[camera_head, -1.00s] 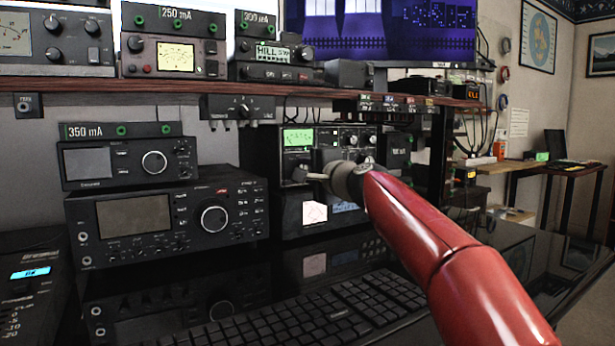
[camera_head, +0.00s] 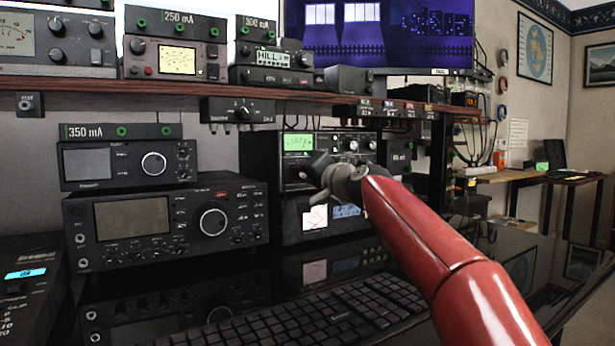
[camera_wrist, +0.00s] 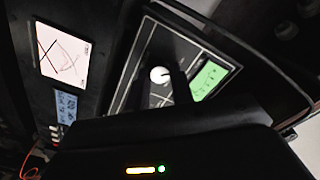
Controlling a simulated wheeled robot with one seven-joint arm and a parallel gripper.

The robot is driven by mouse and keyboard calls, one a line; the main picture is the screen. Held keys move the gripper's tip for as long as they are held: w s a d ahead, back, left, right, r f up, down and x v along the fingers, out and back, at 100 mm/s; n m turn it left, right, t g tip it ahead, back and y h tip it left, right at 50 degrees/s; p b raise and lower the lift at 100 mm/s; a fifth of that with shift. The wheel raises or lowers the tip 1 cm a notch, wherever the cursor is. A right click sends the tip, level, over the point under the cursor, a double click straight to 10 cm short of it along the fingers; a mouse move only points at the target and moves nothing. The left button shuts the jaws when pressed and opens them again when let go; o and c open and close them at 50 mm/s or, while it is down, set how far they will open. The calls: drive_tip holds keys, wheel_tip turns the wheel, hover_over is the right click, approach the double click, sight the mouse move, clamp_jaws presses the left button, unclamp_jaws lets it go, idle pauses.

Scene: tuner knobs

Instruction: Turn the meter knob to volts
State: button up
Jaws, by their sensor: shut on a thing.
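The meter unit (camera_head: 298,143) with a lit green display stands on the desk below the shelf. In the wrist view its green display (camera_wrist: 206,81) shows tilted, with a pale round meter knob (camera_wrist: 160,74) to its left. My gripper (camera_head: 316,166) is at the lower front of this unit in the head view. In the wrist view, a dark finger (camera_wrist: 181,84) lies against the knob's right side, and my gripper appears shut on it. The gripper's dark body covers the lower part of that view. The knob's markings are too small to read.
A large black radio (camera_head: 165,222) with a round dial stands to the left. A keyboard (camera_head: 300,315) lies on the glossy desk in front. The shelf (camera_head: 150,86) above carries several meters. A unit with a chart screen (camera_head: 314,216) sits below the meter unit.

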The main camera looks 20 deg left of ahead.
drive_tip(key=shift+f, duration=0.15)
drive_tip(key=o, duration=1)
drive_tip(key=shift+b+v, duration=1.4)
drive_tip(key=shift+v, duration=2.5)
